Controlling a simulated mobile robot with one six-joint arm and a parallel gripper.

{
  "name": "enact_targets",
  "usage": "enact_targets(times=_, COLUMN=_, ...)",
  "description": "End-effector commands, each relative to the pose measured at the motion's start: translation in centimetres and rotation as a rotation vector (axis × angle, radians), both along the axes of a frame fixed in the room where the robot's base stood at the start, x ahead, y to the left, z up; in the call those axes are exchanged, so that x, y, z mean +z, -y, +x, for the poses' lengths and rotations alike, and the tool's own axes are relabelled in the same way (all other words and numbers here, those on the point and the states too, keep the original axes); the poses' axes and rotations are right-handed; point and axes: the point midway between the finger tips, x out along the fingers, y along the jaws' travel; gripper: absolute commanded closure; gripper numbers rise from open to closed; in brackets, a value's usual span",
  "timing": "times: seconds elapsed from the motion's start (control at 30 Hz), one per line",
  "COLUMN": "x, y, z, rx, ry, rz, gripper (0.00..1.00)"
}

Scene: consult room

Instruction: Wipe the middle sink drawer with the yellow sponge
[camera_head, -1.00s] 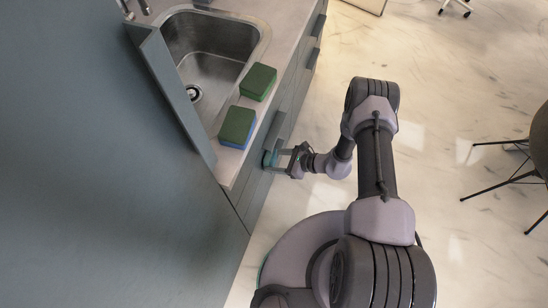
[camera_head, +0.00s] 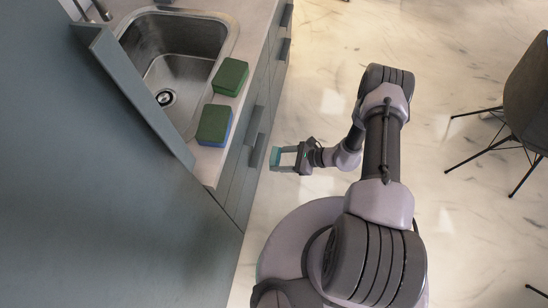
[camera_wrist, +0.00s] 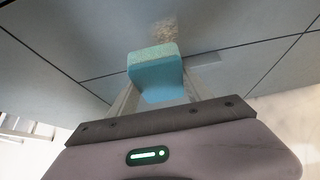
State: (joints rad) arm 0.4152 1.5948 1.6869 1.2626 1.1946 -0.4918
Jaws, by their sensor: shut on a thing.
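My gripper (camera_head: 281,158) is shut on a sponge, which shows as a small teal block (camera_head: 275,156) just right of the sink cabinet front. In the wrist view the sponge (camera_wrist: 155,78) is light blue with a pale yellow-green far face, gripped between both fingers. That face points toward a grey-blue drawer front (camera_wrist: 95,45). A tan smudge (camera_wrist: 163,27) shows on this front just beyond the sponge. Whether the sponge touches the front is unclear. The drawer fronts (camera_head: 243,170) are seen steeply from above in the head view, so which is the middle one is hard to tell.
Two green-topped sponges, one far (camera_head: 230,76) and one near (camera_head: 214,124) with a blue side, lie on the counter (camera_head: 208,163) beside the sink (camera_head: 172,75). Dark handles (camera_head: 258,150) jut from the cabinet. Marble floor (camera_head: 310,100) is open; a chair (camera_head: 525,100) stands right.

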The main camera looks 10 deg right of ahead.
Motion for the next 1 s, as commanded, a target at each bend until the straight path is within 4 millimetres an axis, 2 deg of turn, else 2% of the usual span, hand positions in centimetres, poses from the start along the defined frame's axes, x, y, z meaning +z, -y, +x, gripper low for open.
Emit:
enact_targets(times=0.53, x=0.0, y=-0.1, z=0.0, rx=0.001, ry=0.0, rz=0.0, gripper=0.75)
enact_targets(times=1.0, x=0.0, y=-5.7, z=2.0, rx=0.003, ry=0.002, rz=0.003, gripper=0.75)
